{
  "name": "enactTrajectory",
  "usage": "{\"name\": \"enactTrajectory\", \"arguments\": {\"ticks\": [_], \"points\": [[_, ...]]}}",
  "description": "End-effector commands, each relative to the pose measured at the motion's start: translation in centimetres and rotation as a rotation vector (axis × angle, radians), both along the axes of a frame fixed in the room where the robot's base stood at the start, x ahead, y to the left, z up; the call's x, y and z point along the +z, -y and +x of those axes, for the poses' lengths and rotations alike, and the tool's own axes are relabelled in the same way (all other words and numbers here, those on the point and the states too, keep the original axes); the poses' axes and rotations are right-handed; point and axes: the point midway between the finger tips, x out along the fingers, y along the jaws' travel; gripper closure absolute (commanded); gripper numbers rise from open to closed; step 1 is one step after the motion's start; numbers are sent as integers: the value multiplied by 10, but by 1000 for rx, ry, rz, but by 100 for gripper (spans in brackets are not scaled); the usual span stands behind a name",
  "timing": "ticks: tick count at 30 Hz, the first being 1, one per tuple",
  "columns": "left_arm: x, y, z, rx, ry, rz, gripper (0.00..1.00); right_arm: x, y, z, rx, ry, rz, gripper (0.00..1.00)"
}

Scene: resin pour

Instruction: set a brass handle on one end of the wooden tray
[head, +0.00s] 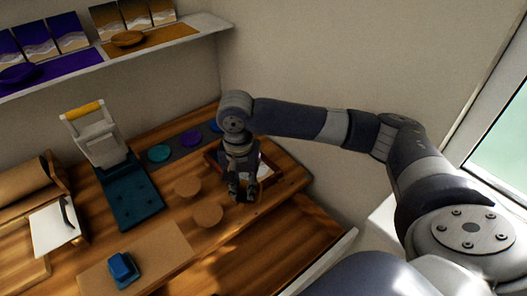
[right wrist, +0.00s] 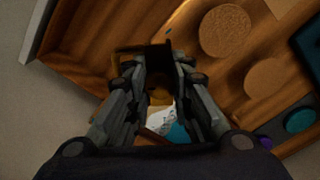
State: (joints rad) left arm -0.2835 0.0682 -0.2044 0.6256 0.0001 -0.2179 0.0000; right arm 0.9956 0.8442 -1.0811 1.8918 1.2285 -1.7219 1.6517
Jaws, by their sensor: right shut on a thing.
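The wooden tray (head: 291,184) is a dark brown rimmed box at the right end of the workbench, with something white inside. My right gripper (head: 243,194) is over the tray's near side, pointing down, and covers part of it. It also shows in the right wrist view (right wrist: 159,75), its fingers shut on a small brownish thing (right wrist: 158,96), likely the brass handle. The fingers hide most of that thing. I cannot tell whether it touches the tray. White and teal patches show below the fingers in the wrist view. My left gripper is not in view.
Two round cork discs (head: 208,214) lie left of the gripper. A teal mat (head: 135,200) with a yellow-handled press (head: 97,138) stands further left. A blue block (head: 122,267) sits on a tan board (head: 165,262). Teal, purple and blue discs lie along a dark strip at the back.

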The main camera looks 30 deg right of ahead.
Motion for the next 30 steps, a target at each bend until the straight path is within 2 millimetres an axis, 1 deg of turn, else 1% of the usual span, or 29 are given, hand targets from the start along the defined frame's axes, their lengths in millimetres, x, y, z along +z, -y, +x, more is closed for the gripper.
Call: {"name": "enactTrajectory", "arguments": {"ticks": [1,3,6,9,12,15,22,26,30], "points": [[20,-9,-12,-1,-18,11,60,5,14,13,-133,-7,-3,100],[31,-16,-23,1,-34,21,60,-3,33,28,-300,-7,-4,100],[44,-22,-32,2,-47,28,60,-15,58,44,-498,-6,-5,100],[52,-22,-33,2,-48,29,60,-24,79,52,-641,-7,-5,100],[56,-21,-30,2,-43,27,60,-31,92,57,-728,-4,-3,100],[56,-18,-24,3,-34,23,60,-36,98,59,-767,-2,-2,100],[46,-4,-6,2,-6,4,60,-46,99,60,-773,-2,-1,100],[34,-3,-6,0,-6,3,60,-54,99,60,-771,-1,-2,100],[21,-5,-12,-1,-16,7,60,-63,99,59,-770,-1,-2,100]]}}
